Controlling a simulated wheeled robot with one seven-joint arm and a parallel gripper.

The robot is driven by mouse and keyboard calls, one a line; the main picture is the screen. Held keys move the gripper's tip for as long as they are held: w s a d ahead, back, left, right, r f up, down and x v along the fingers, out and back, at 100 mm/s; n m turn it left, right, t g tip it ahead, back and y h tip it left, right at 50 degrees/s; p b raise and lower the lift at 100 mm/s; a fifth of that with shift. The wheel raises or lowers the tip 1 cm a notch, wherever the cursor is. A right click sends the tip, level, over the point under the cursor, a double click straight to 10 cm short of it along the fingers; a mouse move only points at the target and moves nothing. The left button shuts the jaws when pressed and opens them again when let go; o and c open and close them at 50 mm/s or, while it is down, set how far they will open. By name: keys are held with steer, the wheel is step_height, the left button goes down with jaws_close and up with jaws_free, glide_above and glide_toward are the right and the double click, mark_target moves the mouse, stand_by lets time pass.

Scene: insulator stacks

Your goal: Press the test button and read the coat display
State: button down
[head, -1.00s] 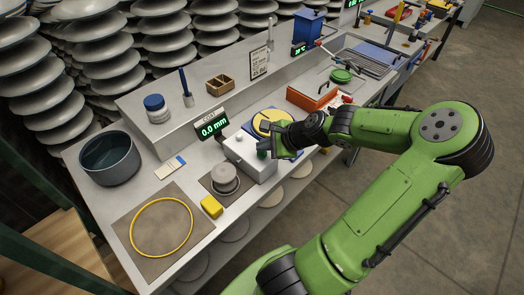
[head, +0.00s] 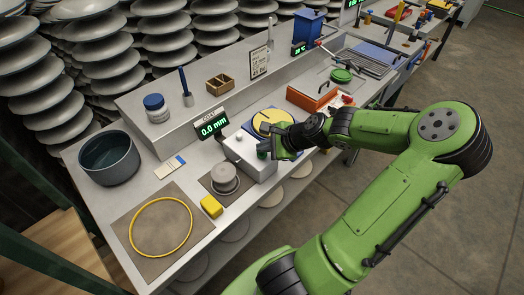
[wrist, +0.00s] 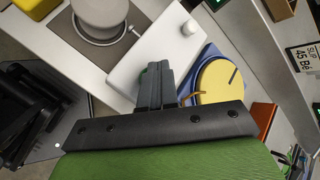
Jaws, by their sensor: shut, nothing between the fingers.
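The coat display (head: 211,126) stands on the bench and reads 0.0 mm in green. In front of it is a white box (head: 260,166) with a small pale knob on top (head: 239,139); the knob also shows in the wrist view (wrist: 190,28). A dark green round part (head: 262,151) sits at the box's right side, right at my fingertips. My gripper (head: 273,149) is shut and empty, beside the box. In the wrist view my fingers (wrist: 155,75) reach the box's edge and partly hide the green part. Whether they touch it, I cannot tell.
A grey stepped disc (head: 224,178) on a dark pad and a yellow block (head: 211,206) lie left of the box. A yellow disc on a blue plate (head: 272,122) is close behind my gripper. An orange box (head: 312,98) stands further right.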

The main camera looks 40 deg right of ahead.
mark_target(265, 154)
steer(key=shift+f, duration=0.3)
steer(key=shift+r, duration=0.15)
stand_by(0.4)
steer(key=shift+r+p, duration=1)
steer(key=shift+p, duration=0.2)
step_height(265, 154, up, 5)
steer(key=p, duration=0.5)
steer(key=shift+p, duration=0.4)
